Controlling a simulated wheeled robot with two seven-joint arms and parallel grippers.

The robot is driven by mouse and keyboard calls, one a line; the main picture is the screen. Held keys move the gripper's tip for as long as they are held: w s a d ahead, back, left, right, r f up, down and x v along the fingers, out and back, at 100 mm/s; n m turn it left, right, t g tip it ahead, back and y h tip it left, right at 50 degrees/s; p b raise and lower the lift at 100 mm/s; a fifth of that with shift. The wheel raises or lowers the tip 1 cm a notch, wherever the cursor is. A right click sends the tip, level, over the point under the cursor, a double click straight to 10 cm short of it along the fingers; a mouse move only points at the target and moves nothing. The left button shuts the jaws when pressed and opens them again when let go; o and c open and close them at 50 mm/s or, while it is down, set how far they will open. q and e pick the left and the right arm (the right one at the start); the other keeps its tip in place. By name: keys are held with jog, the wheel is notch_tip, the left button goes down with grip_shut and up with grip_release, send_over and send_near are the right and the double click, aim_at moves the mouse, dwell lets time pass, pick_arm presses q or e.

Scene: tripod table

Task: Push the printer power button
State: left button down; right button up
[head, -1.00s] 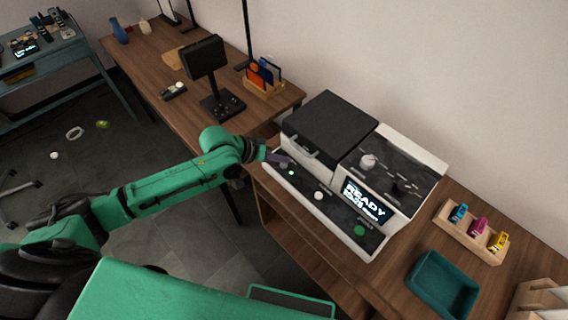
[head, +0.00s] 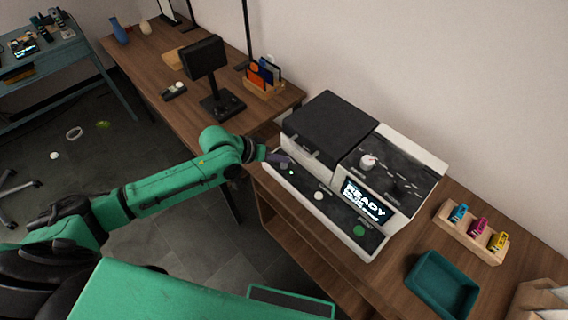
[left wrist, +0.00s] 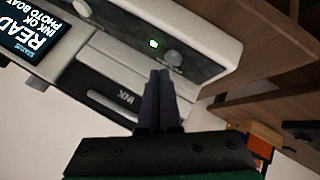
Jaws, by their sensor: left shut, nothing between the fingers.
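The white and black printer (head: 330,135) stands on the wooden desk, its lit display (head: 366,201) reading READY. A round grey button (left wrist: 173,59) sits at the end of its front panel beside a small green light (left wrist: 153,43); the light also shows in the head view (head: 291,172). My left gripper (head: 285,161) is shut and empty over that panel end. In the left wrist view its fingertips (left wrist: 160,75) are just short of the grey button in the picture; I cannot tell whether they touch. The right gripper is out of view.
A white button (head: 319,196) and a green button (head: 359,231) lie further along the panel. A teal tray (head: 443,285) and an ink cartridge holder (head: 470,232) are right of the printer. A black monitor-like stand (head: 212,75) stands to the left.

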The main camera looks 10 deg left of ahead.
aim_at(281, 168)
pick_arm(q)
jog(key=shift+f, duration=0.45)
jog(key=shift+f, duration=0.3)
dwell(0.3)
jog(key=shift+r, duration=0.1)
jog(key=shift+r+p, duration=0.65)
jog(key=shift+p, duration=0.25)
jog(key=shift+r, duration=0.1)
notch_tip(281, 168, up, 6)
jog(key=p, duration=0.7)
